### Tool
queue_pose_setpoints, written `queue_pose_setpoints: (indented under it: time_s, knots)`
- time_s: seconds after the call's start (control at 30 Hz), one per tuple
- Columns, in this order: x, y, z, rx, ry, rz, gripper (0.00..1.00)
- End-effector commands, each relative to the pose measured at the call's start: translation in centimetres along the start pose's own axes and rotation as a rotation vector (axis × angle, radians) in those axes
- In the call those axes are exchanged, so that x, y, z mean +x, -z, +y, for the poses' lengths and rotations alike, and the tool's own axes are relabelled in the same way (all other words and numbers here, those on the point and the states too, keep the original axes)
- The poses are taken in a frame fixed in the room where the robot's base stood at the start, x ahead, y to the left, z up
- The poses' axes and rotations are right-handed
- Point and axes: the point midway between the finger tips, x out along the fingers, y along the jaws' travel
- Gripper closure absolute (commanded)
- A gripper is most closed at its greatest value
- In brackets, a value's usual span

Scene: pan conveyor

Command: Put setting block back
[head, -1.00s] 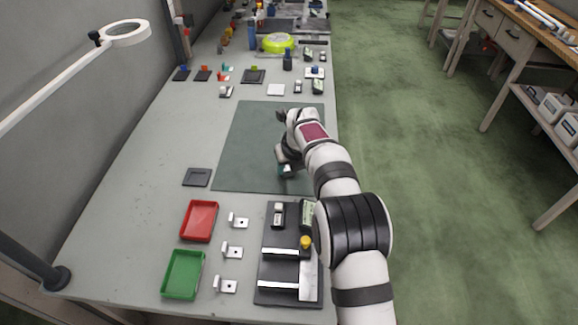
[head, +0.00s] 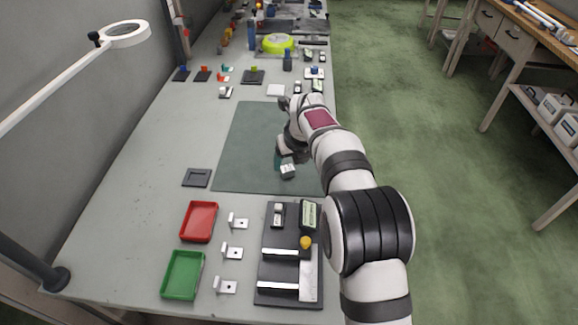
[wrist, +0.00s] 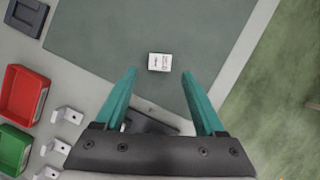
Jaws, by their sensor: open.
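A small white block with dark print, which looks like the setting block (head: 288,171), lies on the dark green mat (head: 245,150). In the wrist view the block (wrist: 159,62) sits between the lines of the two teal fingers, about level with their tips and slightly beyond. My gripper (wrist: 159,74) is open, with clear mat showing between each finger and the block. In the head view my gripper (head: 279,163) is close beside the block; the gap in height is hard to tell. A dark square holder with a recess (head: 197,178) lies left of the mat and looks empty.
A red tray (head: 199,222) and a green tray (head: 183,275) stand at the front left, with several white brackets beside them. A dark fixture board (head: 290,296) with a yellow knob (head: 306,242) is at the front right. Much of the mat is clear.

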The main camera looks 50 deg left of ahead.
Motion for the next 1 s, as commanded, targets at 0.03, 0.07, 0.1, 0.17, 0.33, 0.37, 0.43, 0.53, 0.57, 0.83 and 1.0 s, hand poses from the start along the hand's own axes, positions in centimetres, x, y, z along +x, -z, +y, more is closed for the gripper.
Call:
queue_pose_setpoints:
  time_s: [0.03,0.07,0.1,0.17,0.33,0.37,0.43,0.53,0.57,0.83,1.0]
  knots:
    - [-1.5,-0.1,0.0,0.001,0.001,-0.003,0.28]
    - [-2.3,-0.1,0.0,0.001,0.001,-0.002,0.28]
    - [-3.4,-0.1,0.0,0.001,0.001,-0.003,0.28]
    - [-4.8,0.0,0.0,0.001,0.001,-0.002,0.28]
    - [-7.1,0.0,0.0,0.000,0.000,0.000,0.28]
    - [-7.2,0.0,0.0,0.000,0.000,0.001,0.28]
    - [-7.4,0.1,0.0,0.000,0.000,0.002,0.28]
    - [-8.2,0.6,-0.8,-0.021,0.005,0.006,0.28]
    - [-8.9,1.3,-1.9,-0.048,0.010,0.014,0.28]
    - [-25.4,27.1,-10.7,-0.806,-0.055,0.193,0.28]
    - [-28.0,40.6,-4.1,-1.248,-0.190,0.188,0.28]
